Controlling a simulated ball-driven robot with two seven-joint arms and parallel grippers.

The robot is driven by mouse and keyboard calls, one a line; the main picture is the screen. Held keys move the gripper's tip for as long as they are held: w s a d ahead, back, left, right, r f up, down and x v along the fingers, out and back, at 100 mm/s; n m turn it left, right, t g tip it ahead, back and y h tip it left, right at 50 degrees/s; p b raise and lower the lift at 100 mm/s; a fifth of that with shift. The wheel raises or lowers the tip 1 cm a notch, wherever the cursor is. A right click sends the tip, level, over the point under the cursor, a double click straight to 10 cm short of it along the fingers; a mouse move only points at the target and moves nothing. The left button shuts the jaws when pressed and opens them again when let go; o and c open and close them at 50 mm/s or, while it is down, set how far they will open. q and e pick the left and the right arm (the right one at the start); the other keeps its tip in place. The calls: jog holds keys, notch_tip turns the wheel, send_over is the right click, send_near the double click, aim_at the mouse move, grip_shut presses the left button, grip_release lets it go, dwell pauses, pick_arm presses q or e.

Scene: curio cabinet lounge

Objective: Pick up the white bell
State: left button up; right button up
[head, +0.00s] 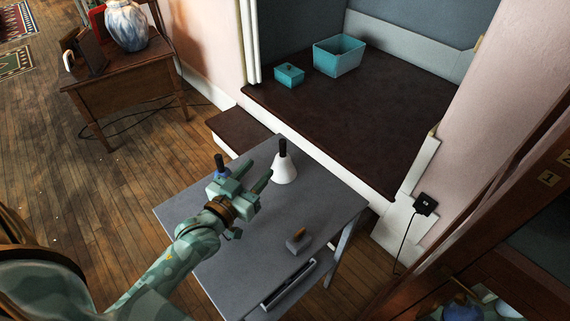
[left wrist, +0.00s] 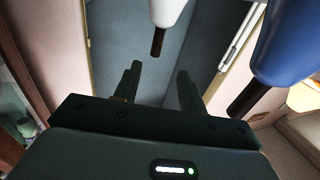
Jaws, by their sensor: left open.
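The white bell (head: 285,171) stands upright on the grey table (head: 335,205), its dark handle pointing up. In the left wrist view the white bell (left wrist: 168,10) shows at the top centre with its dark handle toward the fingers; the picture is turned over. My left gripper (head: 254,175) is open and empty, just left of the white bell in the head view, with its fingers pointing toward it. In the left wrist view the gripper (left wrist: 158,72) shows a clear gap between its fingers. My right gripper is not in view.
A blue bell with a dark handle (head: 219,160) stands close beside my left gripper, mostly hidden; it shows large in the left wrist view (left wrist: 288,42). Teal boxes (head: 338,60) stand on the dark ledge behind.

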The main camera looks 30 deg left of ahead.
aim_at(281, 151)
pick_arm(q)
jog(key=w+b, duration=0.1)
jog(key=w, duration=0.2)
jog(key=w+b, duration=0.1)
jog(key=w, duration=0.3)
jog(key=w+d+f+b, duration=0.1)
jog(key=w+b, duration=0.1)
jog(key=w, duration=0.1)
jog(key=shift+w, duration=0.6)
jog(key=shift+r, duration=0.2)
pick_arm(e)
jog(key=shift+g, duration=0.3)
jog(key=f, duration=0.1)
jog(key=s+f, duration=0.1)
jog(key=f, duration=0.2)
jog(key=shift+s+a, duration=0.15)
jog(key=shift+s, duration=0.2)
pick_arm(q)
grip_shut()
